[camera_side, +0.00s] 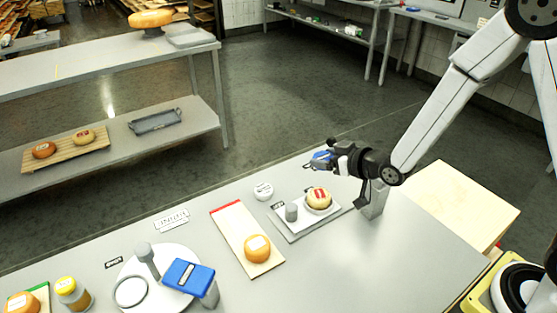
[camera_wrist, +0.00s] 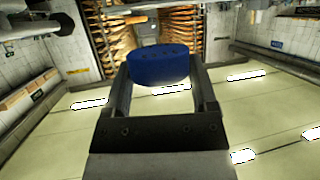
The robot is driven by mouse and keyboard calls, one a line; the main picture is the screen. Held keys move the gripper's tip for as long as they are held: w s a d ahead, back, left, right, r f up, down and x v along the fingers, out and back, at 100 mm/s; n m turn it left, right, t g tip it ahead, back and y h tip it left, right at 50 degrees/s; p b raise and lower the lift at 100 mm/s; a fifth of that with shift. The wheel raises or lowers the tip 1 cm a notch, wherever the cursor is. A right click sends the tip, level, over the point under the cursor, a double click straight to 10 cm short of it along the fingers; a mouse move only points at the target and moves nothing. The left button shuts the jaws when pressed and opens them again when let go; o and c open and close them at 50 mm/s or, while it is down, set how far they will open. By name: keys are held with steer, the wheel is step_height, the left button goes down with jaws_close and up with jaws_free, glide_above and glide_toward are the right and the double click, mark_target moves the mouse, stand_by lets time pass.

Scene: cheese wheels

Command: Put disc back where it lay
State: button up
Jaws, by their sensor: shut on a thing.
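My gripper (camera_side: 316,162) reaches in from the right and is shut on a blue disc (camera_side: 322,155), held in the air above the far edge of the table. The wrist view shows the disc (camera_wrist: 160,65) between the two fingers, its side facing the camera and small dark marks on its upper part. Where the disc lay before cannot be told from these frames.
The grey table (camera_side: 340,270) holds a red-edged board (camera_side: 236,225) with an orange cheese (camera_side: 257,248). A tray (camera_side: 303,229) carries a grey cylinder (camera_side: 291,211) and a red-labelled cheese (camera_side: 319,198). A white round piece (camera_side: 263,190) lies nearby. A blue-topped device (camera_side: 188,276) stands front left.

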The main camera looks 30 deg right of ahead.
glide_above(322, 196)
steer(key=shift+w+f, duration=0.1)
steer(key=shift+f, duration=2.8)
steer(key=shift+f, duration=0.1)
steer(key=shift+f, duration=1.8)
steer(key=shift+f, duration=0.15)
steer(key=o, duration=1.3)
steer(key=shift+c, duration=0.2)
steer(key=v, duration=0.8)
